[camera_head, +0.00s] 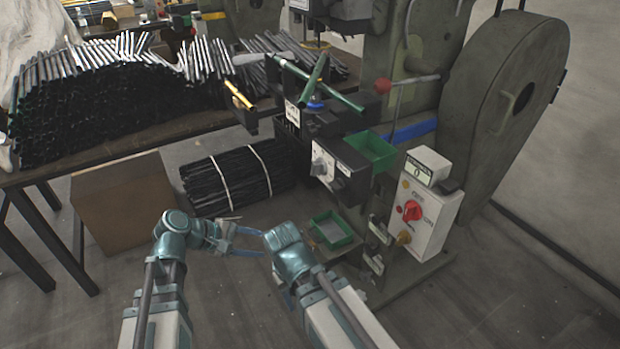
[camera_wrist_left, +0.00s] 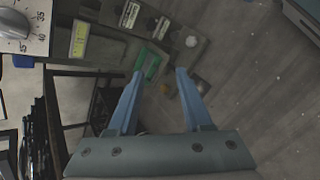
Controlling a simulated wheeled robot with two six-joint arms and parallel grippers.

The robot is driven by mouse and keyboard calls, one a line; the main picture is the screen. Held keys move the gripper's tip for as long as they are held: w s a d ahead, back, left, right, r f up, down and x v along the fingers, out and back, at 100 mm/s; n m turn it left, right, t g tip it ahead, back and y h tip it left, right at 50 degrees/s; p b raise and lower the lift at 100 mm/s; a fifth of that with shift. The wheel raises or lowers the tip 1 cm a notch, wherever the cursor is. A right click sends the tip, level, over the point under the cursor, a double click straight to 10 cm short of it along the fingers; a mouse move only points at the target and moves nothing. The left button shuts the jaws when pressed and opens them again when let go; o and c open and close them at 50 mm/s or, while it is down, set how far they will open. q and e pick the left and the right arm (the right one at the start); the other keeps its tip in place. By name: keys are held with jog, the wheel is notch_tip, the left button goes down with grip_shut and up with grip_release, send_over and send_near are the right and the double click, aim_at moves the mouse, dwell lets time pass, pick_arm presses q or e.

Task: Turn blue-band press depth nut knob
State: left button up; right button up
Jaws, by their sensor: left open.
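The press (camera_head: 412,131) with a blue band stands at the centre right in the head view. A grey box (camera_head: 340,170) on its front carries a round pale knob (camera_head: 320,167). In the left wrist view a grey knob (camera_wrist_left: 14,24) on a numbered dial sits in the top left corner, partly cut off. I cannot tell for sure which knob is the depth nut. My left gripper (camera_head: 262,243) is open and empty, below and left of the box, apart from it. Its open fingers (camera_wrist_left: 160,73) show in the left wrist view. My right gripper (camera_head: 288,252) is beside it, its fingers not clear.
A green tray (camera_head: 332,230) is low in front of the press, and a green bin (camera_head: 370,150) is higher up. A white control box (camera_head: 418,205) with a red knob stands right. Bundled black rods (camera_head: 235,178) and a cardboard box (camera_head: 118,200) lie left.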

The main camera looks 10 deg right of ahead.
pick_arm(q)
notch_tip(320, 180, up, 7)
jog(key=w+d+n+t+h, duration=0.1)
jog(key=w+d+n+h, duration=0.2)
jog(key=n+h, duration=0.1)
jog(key=n+t+h, duration=0.2)
jog(key=n+h, duration=0.1)
jog(key=n, duration=0.2)
send_near(312, 169)
jog(key=x, duration=0.9)
jog(key=shift+d, duration=0.15)
grip_shut()
